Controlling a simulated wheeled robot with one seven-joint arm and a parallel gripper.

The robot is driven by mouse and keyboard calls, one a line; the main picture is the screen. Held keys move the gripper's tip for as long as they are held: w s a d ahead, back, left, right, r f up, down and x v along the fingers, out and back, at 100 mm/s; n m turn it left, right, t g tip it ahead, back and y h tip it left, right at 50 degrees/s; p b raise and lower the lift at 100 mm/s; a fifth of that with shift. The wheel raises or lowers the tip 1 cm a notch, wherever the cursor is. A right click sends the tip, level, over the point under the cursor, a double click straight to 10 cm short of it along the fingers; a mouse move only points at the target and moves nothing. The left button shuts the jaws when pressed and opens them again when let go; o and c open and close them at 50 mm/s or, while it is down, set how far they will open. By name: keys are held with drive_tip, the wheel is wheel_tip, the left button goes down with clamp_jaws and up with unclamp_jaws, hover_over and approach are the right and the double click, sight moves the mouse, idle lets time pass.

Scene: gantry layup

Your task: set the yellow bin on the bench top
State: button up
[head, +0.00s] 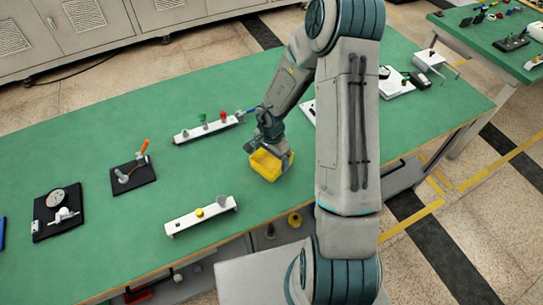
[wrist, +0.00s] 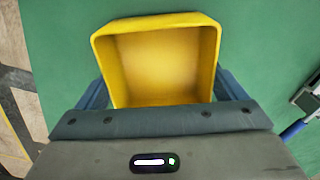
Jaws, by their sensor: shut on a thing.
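The yellow bin (head: 268,166) is at the middle of the green bench top (head: 95,125), towards its front edge. In the wrist view the bin (wrist: 160,22) is open-topped and empty, with its inside facing the camera. My gripper (head: 268,146) is over the bin in the head view. Its blue fingers reach along both sides of the bin in the wrist view and are shut on it. I cannot tell whether the bin's underside touches the bench top or is slightly above it.
A white strip with knobs (head: 208,130) lies behind and left of the bin. Another white strip (head: 200,216) lies in front and left. Black plates with parts (head: 133,176) stand farther left. A white device (head: 395,82) is at the right. Green surface around the bin is clear.

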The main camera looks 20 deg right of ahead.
drive_tip(key=o, duration=0.7)
drive_tip(key=shift+f, duration=0.1)
drive_tip(key=shift+o, duration=0.2)
